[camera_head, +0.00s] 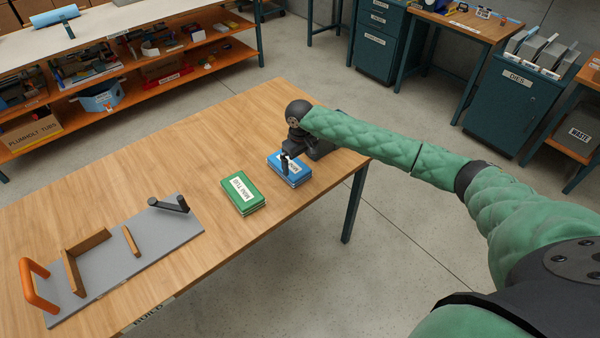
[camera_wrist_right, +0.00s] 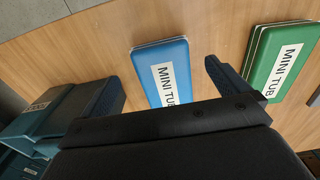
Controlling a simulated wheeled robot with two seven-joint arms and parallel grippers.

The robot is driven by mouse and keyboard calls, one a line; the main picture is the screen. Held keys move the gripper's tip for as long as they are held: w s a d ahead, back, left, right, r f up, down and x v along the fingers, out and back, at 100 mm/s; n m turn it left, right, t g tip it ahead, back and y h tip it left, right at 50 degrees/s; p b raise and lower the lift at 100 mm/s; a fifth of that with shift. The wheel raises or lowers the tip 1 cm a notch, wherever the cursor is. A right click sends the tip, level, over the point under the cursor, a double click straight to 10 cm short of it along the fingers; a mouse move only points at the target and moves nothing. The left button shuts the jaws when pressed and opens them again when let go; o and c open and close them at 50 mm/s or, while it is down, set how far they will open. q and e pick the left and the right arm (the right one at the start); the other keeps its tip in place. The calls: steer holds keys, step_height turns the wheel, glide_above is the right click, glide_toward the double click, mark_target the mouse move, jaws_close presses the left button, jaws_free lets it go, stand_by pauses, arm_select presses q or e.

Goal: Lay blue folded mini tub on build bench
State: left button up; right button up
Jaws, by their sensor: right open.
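The blue folded mini tub (camera_head: 294,171) lies flat on the wooden build bench (camera_head: 190,145), near its right end. My right gripper (camera_head: 287,160) is over the blue tub and partly covers it. In the right wrist view the blue tub (camera_wrist_right: 161,73) lies between the two spread fingers of the right gripper (camera_wrist_right: 165,90). The fingers are open and hold nothing. A gap between tub and fingers shows there, but I cannot tell the exact height. My left gripper is not in view.
A green folded mini tub (camera_head: 243,192) lies left of the blue one. A grey fixture board (camera_head: 130,260) with wooden stops, a black clamp and an orange handle lies on the bench's left part. The bench between board and tubs is clear. Shelves (camera_head: 110,90) stand behind.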

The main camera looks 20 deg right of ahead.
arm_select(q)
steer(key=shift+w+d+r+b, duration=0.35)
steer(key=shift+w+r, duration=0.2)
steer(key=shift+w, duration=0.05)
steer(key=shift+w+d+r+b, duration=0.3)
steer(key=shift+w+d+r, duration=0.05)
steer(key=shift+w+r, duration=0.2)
arm_select(e)
step_height(320, 180, up, 6)
steer(key=shift+f, duration=0.2)
